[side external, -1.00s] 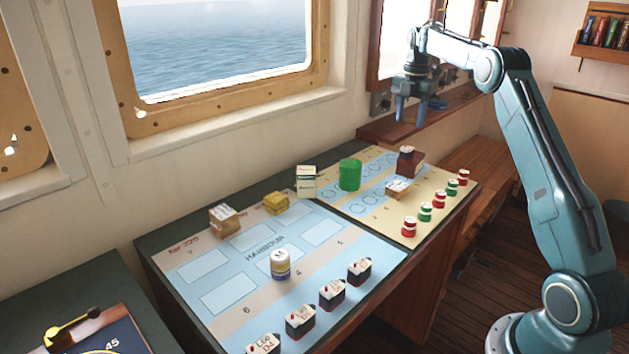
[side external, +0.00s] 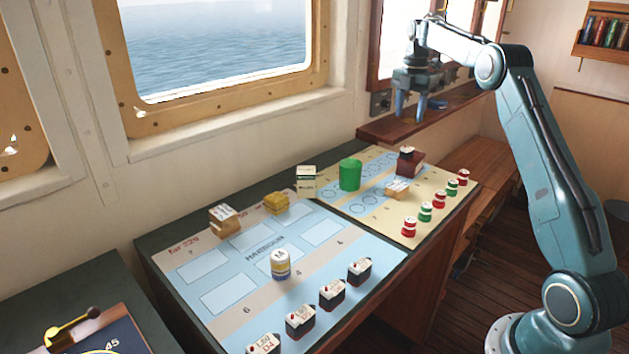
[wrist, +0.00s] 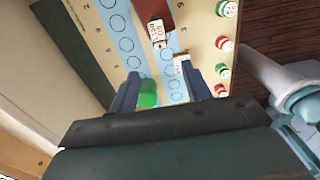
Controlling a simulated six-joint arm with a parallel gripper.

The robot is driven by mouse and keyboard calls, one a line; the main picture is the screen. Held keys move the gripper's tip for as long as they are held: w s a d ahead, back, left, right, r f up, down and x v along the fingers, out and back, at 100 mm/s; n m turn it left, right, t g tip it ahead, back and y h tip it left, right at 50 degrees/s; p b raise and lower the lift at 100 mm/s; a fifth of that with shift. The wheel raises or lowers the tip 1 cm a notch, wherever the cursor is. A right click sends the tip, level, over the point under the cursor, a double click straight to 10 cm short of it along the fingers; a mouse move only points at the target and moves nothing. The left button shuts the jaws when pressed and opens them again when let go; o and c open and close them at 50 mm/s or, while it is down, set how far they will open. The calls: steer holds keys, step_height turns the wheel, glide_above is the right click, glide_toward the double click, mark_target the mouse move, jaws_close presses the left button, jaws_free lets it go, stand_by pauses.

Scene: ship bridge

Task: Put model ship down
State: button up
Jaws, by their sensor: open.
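A model ship (side external: 411,165) with a dark red hull and a white top stands on the yellow-edged chart (side external: 385,228), near its far right end. It also shows at the top of the wrist view (wrist: 155,12). My gripper (side external: 410,115) is open and empty, well above the dark red ship and apart from it. In the wrist view its two fingers (wrist: 160,82) are spread, with the chart far below. A smaller wooden ship with a white top (side external: 397,188) sits on the chart nearer the camera. Several black-hulled ships, including one (side external: 332,293), line the harbour chart's near side.
A green cylinder (side external: 350,175) stands left of the dark red ship. Several red and green buoys (side external: 425,211) line the chart's right edge. A wall ledge (side external: 395,130) lies behind.

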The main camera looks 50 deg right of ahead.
steer(key=s+a+r+m+t, duration=0.1)
steer(key=s+a+r+m, duration=0.25)
steer(key=a, duration=0.45)
steer(key=s+a+r+m+t, duration=0.1)
steer(key=s+a+r+m, duration=0.1)
steer(key=s+a+r, duration=0.35)
steer(key=s+a+r+m+t, duration=0.1)
steer(key=s+a+r+m, duration=0.15)
steer(key=a, duration=0.65)
steer(key=s+a+f+m+t, duration=0.1)
steer(key=s+a+f+m, duration=0.3)
steer(key=s, duration=0.5)
steer(key=s+a+f+m+t, duration=0.1)
steer(key=s+a+f+m, duration=0.4)
steer(key=s+a, duration=0.3)
steer(key=shift+s+f+m+t, duration=0.2)
steer(key=shift+s+m+t, duration=0.15)
steer(key=shift+s, duration=0.75)
